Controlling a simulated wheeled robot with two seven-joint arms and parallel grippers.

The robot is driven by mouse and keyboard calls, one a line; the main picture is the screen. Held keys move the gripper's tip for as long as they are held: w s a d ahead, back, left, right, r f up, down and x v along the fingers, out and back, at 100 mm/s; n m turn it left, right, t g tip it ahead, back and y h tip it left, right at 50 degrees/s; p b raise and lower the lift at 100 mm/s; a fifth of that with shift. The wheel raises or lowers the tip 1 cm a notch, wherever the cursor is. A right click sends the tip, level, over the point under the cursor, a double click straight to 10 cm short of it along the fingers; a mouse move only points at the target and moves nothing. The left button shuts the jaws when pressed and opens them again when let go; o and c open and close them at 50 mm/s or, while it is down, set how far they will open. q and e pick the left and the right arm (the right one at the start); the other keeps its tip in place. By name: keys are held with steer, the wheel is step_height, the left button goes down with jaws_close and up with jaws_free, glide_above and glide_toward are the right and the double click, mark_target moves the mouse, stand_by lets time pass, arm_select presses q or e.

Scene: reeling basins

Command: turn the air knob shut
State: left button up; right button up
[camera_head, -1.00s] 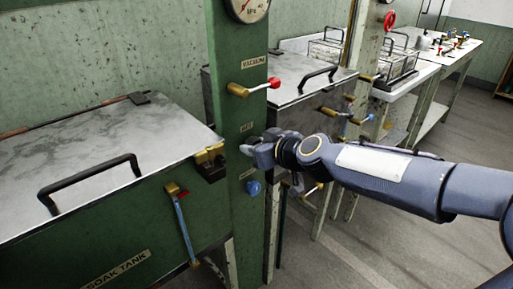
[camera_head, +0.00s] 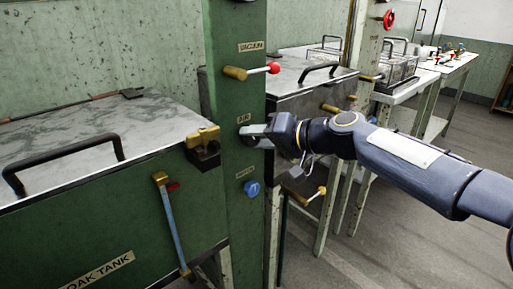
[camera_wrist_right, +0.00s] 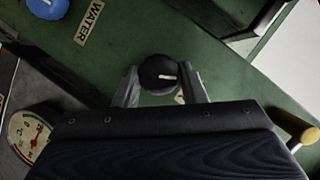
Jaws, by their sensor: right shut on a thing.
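The air knob (camera_wrist_right: 158,73) is a round black knob with a white pointer line, on the green post (camera_head: 228,100). In the right wrist view it sits between the two fingers of my right gripper (camera_wrist_right: 160,84), which is shut on it. The white line points to the right in that view. In the head view my right gripper (camera_head: 250,132) reaches the post just below the small AIR label (camera_head: 244,118) and hides the knob. My left gripper is not in view.
Above on the post is a brass vacuum valve with a red-tipped lever (camera_head: 273,68); below is the blue water knob (camera_head: 251,188). The lidded soak tank (camera_head: 90,235) stands to the left, another metal-topped tank (camera_head: 300,90) behind my right gripper. Floor at lower right is clear.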

steer(key=shift+w+d+f+m+y+b, duration=0.1)
steer(key=shift+f+m+y+b, duration=0.2)
steer(key=shift+m+y+b, duration=0.9)
steer(key=shift+m+b, duration=0.65)
steer(key=shift+m, duration=0.35)
steer(key=o, duration=1)
steer(key=shift+r, duration=0.1)
